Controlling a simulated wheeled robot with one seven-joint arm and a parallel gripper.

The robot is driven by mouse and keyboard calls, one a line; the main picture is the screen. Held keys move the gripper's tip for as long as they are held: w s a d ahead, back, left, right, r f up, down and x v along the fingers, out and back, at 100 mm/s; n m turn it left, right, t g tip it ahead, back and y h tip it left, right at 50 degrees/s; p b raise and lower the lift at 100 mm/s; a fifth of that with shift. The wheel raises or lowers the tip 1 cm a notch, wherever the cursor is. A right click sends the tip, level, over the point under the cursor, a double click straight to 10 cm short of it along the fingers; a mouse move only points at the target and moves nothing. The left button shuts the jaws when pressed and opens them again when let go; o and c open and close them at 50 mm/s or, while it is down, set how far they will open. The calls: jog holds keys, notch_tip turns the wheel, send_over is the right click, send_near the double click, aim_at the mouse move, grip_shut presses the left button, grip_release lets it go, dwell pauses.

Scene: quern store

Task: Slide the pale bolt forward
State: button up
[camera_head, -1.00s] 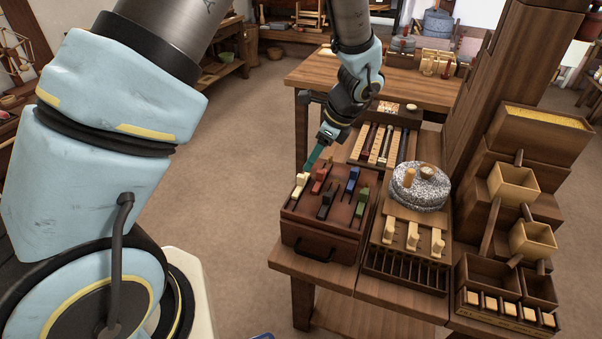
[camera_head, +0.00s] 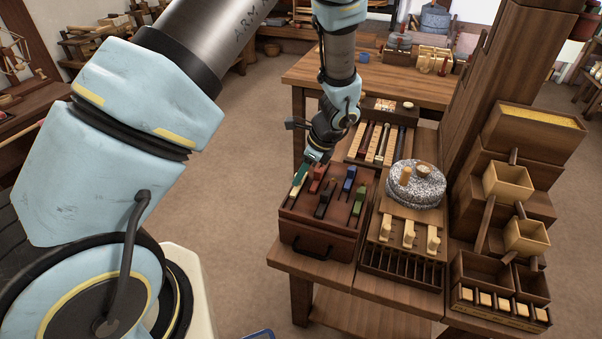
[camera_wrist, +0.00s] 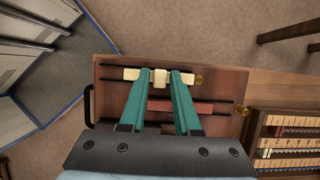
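The pale bolt (camera_head: 295,192) lies in the far left groove of a dark wooden box (camera_head: 320,248) with a front handle. In the wrist view the pale bolt (camera_wrist: 130,74) lies crosswise, its raised knob (camera_wrist: 160,79) in the middle. My gripper (camera_head: 302,177) is over this bolt, pointing down. In the wrist view my gripper's teal fingers (camera_wrist: 159,76) are apart, one on each side of the knob, with narrow gaps showing. I cannot tell whether either finger touches it. The fingers partly hide the bolt.
Red (camera_head: 317,178), blue (camera_head: 349,178), black (camera_head: 324,202) and green (camera_head: 360,202) bolts share the box top. A stone quern (camera_head: 415,187) and pale pegs (camera_head: 409,232) stand to the right. A brass knob (camera_wrist: 199,80) is at the pale bolt's right end in the wrist view.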

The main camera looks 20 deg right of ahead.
grip_shut()
dwell(1.0)
